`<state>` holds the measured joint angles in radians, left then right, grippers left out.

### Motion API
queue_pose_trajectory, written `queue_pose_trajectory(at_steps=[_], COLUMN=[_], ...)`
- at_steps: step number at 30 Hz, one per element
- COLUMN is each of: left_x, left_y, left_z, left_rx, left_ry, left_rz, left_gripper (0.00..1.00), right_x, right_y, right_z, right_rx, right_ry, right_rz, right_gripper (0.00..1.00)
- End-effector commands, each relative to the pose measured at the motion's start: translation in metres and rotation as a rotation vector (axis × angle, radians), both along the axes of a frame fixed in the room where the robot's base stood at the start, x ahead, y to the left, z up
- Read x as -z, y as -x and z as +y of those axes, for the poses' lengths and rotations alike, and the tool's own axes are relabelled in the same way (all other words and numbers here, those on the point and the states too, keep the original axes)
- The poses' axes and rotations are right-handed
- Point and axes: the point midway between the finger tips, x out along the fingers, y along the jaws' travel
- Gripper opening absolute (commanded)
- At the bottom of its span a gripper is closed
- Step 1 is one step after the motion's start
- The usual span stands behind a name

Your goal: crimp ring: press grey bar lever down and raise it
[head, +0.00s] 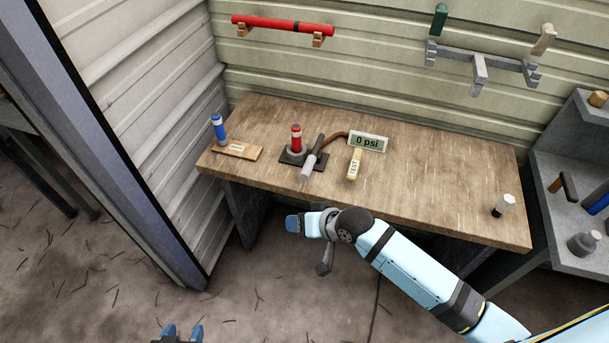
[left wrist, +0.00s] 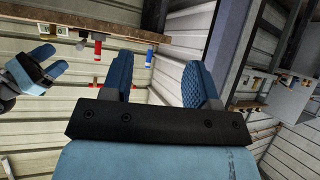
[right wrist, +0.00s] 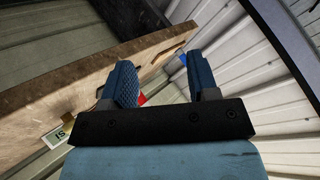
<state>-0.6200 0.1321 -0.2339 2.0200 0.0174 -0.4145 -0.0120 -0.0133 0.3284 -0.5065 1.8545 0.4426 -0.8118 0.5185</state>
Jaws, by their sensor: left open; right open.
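The grey bar lever (head: 312,158) slants beside a red cylinder with a pale band (head: 296,138) on a dark base plate (head: 289,158). Its light grey end points toward the bench's front edge. My right gripper (head: 293,224) is in front of the bench, below and apart from the lever. In the right wrist view its fingers (right wrist: 165,82) are spread and empty. My left gripper (head: 182,331) shows only its blue tips at the bottom of the head view. In the left wrist view its fingers (left wrist: 160,82) are apart with nothing between them. I cannot make out the crimp ring.
A red bar (head: 280,26) hangs on the wall. The bench's right half is mostly clear.

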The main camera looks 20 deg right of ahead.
Motion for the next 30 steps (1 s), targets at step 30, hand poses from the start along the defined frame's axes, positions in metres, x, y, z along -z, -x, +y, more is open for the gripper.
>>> queue_pose_trajectory(at_steps=[30], left_x=[0.089], left_y=[-0.010], left_z=[-0.008], left_rx=[-0.011], left_ry=[0.035], left_rz=[0.004], left_gripper=[0.54], right_x=[-0.101], right_y=[-0.162], right_z=[-0.103], right_rx=[0.502], right_ry=[0.117], right_rz=[0.724], right_gripper=[0.54])
